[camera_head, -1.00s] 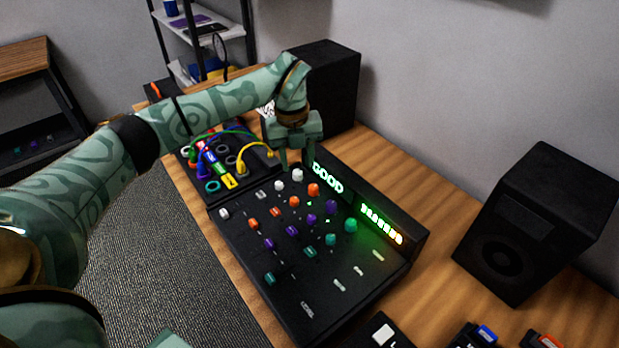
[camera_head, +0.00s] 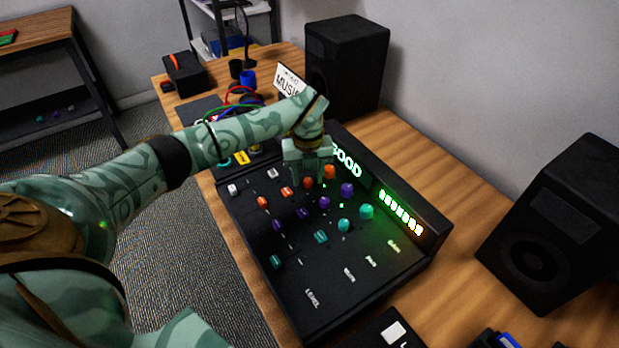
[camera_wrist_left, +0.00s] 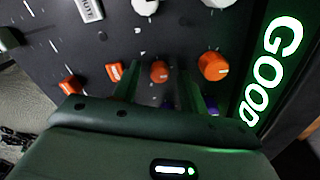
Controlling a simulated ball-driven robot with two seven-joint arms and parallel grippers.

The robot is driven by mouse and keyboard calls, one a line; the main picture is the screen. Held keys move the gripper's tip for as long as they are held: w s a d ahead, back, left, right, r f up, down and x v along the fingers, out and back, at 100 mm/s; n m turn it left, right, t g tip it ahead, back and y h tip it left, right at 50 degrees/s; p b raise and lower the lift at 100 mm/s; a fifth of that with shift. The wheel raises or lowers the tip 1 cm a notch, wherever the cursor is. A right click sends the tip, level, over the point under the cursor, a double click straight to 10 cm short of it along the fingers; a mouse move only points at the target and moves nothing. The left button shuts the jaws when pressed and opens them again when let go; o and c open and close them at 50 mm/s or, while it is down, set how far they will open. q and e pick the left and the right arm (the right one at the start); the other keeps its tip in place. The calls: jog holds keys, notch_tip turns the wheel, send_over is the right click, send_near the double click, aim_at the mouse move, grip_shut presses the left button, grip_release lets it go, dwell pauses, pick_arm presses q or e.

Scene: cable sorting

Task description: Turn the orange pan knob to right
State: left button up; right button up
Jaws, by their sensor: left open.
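The orange pan knob (camera_head: 308,183) sits in the orange row of the black mixer (camera_head: 340,272), between the orange mute button (camera_head: 286,192) and the orange gain knob (camera_head: 330,172). My left gripper (camera_head: 308,176) is open just above it, pointing down. In the left wrist view the pan knob (camera_wrist_left: 159,72) appears between the two spread fingers of my left gripper (camera_wrist_left: 161,80); I cannot tell whether either finger touches it. The orange gain knob (camera_wrist_left: 214,66) lies outside the right finger. My right gripper is not in view.
Purple (camera_head: 347,190) and teal (camera_head: 366,211) knobs stand in nearby rows. A lit green "GOOD" display (camera_head: 348,162) runs along the mixer's raised back. Black speakers stand behind (camera_head: 346,70) and at right (camera_head: 552,225). Cables (camera_head: 240,92) lie beyond my forearm.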

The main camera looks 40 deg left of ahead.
pick_arm(q)
jog(key=shift+f, duration=0.15)
grip_shut()
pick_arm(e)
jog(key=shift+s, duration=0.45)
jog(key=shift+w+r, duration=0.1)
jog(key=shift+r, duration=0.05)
pick_arm(q)
jog(key=m, duration=0.1)
jog(key=m+p, duration=0.2)
jog(key=shift+r+m, duration=0.25)
jog(key=shift+m, duration=0.15)
jog(key=m+p, duration=0.2)
jog(key=m, duration=0.2)
jog(key=m+p, duration=0.1)
jog(key=m, duration=0.4)
jog(key=shift+f, duration=0.1)
jog(key=m, duration=0.5)
jog(key=shift+f+p, duration=0.1)
jog(key=shift+p, duration=0.2)
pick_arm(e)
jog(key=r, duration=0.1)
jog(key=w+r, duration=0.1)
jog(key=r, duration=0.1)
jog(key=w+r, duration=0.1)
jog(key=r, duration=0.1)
